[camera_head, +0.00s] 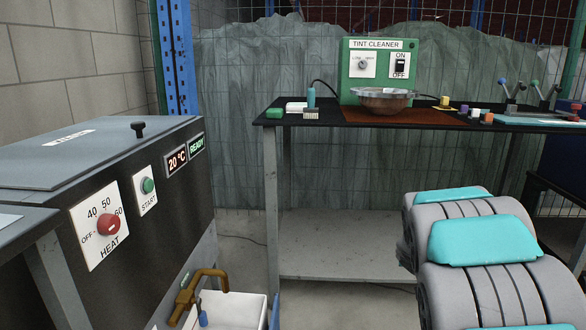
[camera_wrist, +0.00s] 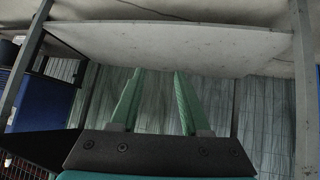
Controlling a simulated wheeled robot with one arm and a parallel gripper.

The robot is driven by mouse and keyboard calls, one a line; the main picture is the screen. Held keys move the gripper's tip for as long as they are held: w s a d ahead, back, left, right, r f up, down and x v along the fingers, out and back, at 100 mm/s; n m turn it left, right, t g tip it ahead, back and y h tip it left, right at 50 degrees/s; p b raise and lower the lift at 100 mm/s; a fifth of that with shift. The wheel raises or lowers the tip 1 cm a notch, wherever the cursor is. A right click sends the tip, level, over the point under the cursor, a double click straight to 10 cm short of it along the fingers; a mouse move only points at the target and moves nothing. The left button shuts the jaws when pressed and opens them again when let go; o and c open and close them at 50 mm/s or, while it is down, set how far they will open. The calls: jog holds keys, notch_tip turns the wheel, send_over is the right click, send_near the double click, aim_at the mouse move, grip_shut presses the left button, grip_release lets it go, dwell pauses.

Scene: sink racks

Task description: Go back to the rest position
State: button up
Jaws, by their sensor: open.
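My gripper (camera_wrist: 156,90) shows in the wrist view, with its two green fingers apart and nothing between them. Beyond the fingers lie a grey panel or shelf (camera_wrist: 170,45) and draped, wrinkled grey sheeting. In the head view my arm, grey with teal covers, fills the lower right, and the gripper itself is not seen there. The arm looks folded in front of the table (camera_head: 330,272), apart from the objects on its top.
At left stands a heating machine (camera_head: 130,215) reading 20 °C and READY. A white basin (camera_head: 232,308) sits low beside it.

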jog(key=s+a+r+g+p, duration=0.1)
jog(key=s+a+r+g, duration=0.15)
jog(key=s, duration=0.75)
jog(key=s+a+r+g+p, duration=0.1)
jog(key=s+r+g, duration=0.15)
jog(key=s, duration=0.85)
jog(key=s+a+n+g+y+p, duration=0.1)
jog(key=s+a+g+y, duration=0.1)
jog(key=s+a, duration=0.5)
jog(key=s+a+n+g+y+p, duration=0.1)
jog(key=s+a, duration=0.6)
jog(key=s, duration=1.2)
jog(key=shift+a+r+n+g+y, duration=0.2)
jog(key=shift+r+n+g+y, duration=0.3)
jog(key=shift+g, duration=0.7)
